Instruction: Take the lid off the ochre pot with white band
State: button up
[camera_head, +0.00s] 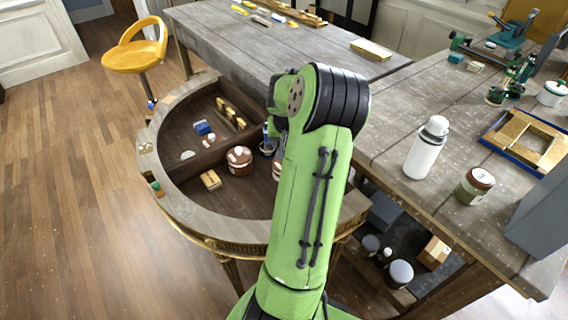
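A round reddish-brown pot with a white band and a brown lid (240,159) stands in the open recess of the gilt console, left of my arm. Its lid is on. A second, similar brown pot (277,171) is mostly hidden behind my arm. An olive-ochre pot with a pale band and a brown lid (474,186) stands on the grey workbench at right, also lidded. I cannot tell for certain which is the named pot. My green arm rises through the middle, and my gripper is hidden behind it.
The half-round console (158,120) holds small blocks and a blue item (203,127). A white bottle (426,148), a wooden frame (527,140) and a grey box (541,216) stand on the workbench (395,113). A yellow stool (134,56) is far left. Floor at left is clear.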

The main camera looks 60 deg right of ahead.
jog(key=b+x, duration=0.1)
jog(key=x, duration=0.5)
jog(key=shift+d, duration=0.1)
jog(key=b+x, duration=0.1)
jog(key=x, duration=0.4)
jog(key=shift+w+d+f, duration=0.15)
jog(key=shift+w+f, duration=0.05)
jog(key=shift+f, duration=0.1)
jog(key=shift+r, duration=0.1)
